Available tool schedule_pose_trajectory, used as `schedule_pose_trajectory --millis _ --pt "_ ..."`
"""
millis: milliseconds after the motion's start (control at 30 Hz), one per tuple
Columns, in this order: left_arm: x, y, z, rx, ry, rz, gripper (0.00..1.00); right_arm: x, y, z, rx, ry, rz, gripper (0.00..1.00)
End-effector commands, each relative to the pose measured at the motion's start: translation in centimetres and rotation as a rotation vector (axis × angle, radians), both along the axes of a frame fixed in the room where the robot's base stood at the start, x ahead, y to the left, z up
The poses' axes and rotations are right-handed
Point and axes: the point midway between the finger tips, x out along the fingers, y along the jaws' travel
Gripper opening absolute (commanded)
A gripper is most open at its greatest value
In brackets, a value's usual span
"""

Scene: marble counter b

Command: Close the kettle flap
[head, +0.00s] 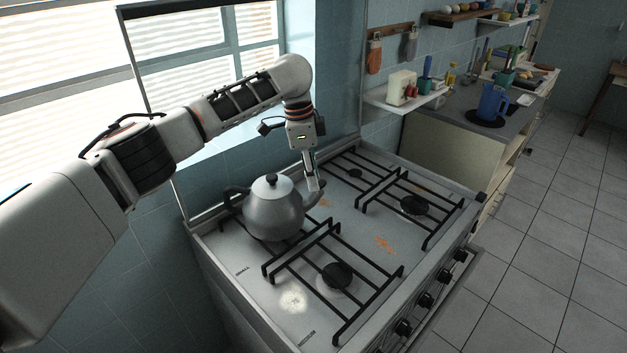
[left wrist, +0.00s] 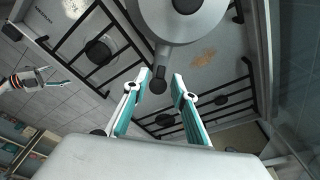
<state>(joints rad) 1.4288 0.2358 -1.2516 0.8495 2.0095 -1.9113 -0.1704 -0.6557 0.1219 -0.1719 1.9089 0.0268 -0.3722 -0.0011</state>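A grey kettle (head: 273,212) with a dark lid knob stands on the back left of the stove (head: 385,245). Its spout points right in the head view, towards my left gripper (head: 313,178). In the left wrist view the kettle (left wrist: 185,25) is at the top, and its spout end with a dark flap (left wrist: 158,82) shows between the fingertips of my left gripper (left wrist: 160,78). The fingers are spread apart with the spout end between them; I cannot tell whether either touches it. What looks like my right gripper (left wrist: 40,80) shows small at the left.
Black grates (head: 335,273) and burners cover the stove top. A window and tiled wall stand close behind. A shelf with a toaster (head: 402,87) and a counter with a blue jug (head: 491,103) lie to the right. The tiled floor there is free.

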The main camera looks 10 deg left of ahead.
Motion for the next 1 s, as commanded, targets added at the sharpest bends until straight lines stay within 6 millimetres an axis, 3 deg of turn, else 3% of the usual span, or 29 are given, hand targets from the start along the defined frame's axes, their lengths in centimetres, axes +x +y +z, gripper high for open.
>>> schedule_pose_trajectory --millis 300,500,667,1000 --pt "-0.2 1.1 6.5 -0.001 -0.003 0.000 0.26 0.1 0.0 0.1 0.002 -0.002 -0.002 0.52" --pt "-0.3 1.5 9.2 0.000 -0.002 0.001 0.26 0.1 0.1 0.1 0.002 -0.003 -0.002 0.52" --pt "-0.3 1.6 10.2 -0.001 0.000 -0.001 0.26 0.1 0.1 0.1 0.002 -0.003 -0.002 0.52" --pt "-0.3 1.7 10.3 0.000 0.000 -0.001 0.26 0.1 0.1 0.1 0.002 -0.003 -0.002 0.52"
